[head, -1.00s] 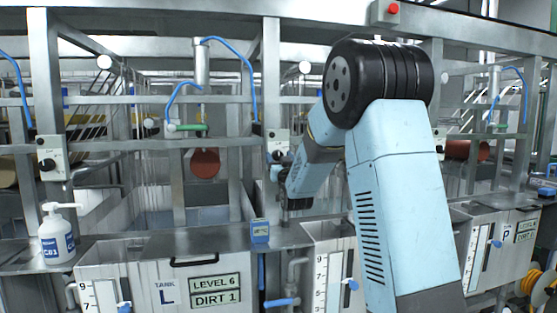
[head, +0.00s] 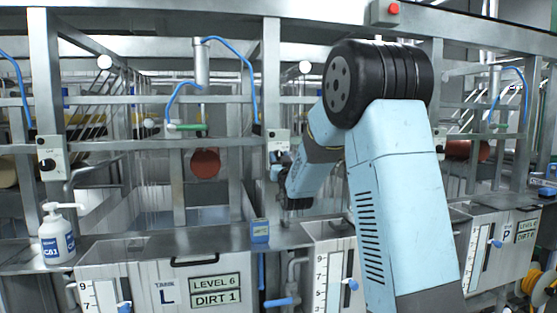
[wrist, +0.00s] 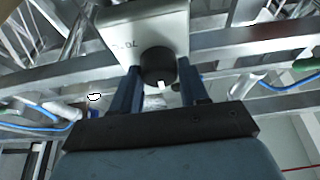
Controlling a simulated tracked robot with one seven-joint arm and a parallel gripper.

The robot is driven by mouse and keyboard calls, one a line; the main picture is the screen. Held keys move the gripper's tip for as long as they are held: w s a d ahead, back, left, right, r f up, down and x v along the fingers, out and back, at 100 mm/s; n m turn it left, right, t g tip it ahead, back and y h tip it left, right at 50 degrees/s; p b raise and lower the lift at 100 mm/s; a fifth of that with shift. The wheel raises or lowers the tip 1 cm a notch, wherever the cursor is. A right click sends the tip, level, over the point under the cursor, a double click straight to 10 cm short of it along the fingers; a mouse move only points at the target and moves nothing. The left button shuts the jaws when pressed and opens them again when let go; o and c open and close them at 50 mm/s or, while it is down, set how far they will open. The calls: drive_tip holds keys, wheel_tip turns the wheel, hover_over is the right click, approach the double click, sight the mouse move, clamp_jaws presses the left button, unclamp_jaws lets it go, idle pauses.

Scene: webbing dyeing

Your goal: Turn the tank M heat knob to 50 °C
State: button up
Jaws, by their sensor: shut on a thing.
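The heat knob (wrist: 155,62) is black with a white pointer mark and sits on a pale grey control box (wrist: 150,28) with small printed markings. The box's exact setting is too small to read. My gripper (wrist: 160,85) is shut on the knob, with one finger on each side of it in the wrist view. In the head view the control box (head: 278,139) is on a post behind the middle tank, and my gripper (head: 278,163) is just below its front; the knob there is hidden or too small to make out.
Tank L (head: 150,285) stands to the left and tank P (head: 492,240) to the right. Another knob box (head: 52,158) is on the left post. A pump bottle (head: 57,236) and a small blue device (head: 260,231) stand on the ledge. Metal rails and blue hoses surround the arm.

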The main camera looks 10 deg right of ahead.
drive_tip(key=shift+m, duration=0.3)
drive_tip(key=m+h, duration=0.2)
drive_tip(key=m, duration=0.2)
drive_tip(key=m+g+h, duration=0.1)
drive_tip(key=m+h, duration=0.1)
drive_tip(key=m, duration=0.1)
drive_tip(key=shift+a+m, duration=0.1)
drive_tip(key=shift+m, duration=0.3)
drive_tip(key=m+g+h, duration=0.1)
drive_tip(key=m, duration=0.2)
drive_tip(key=m+g+h, duration=0.1)
drive_tip(key=m+h, duration=0.1)
drive_tip(key=m, duration=0.2)
drive_tip(key=shift+m, duration=0.4)
drive_tip(key=o, duration=1)
drive_tip(key=shift+o, duration=0.2)
drive_tip(key=shift+s, duration=0.1)
drive_tip(key=v, duration=1.3)
drive_tip(key=shift+s, duration=0.35)
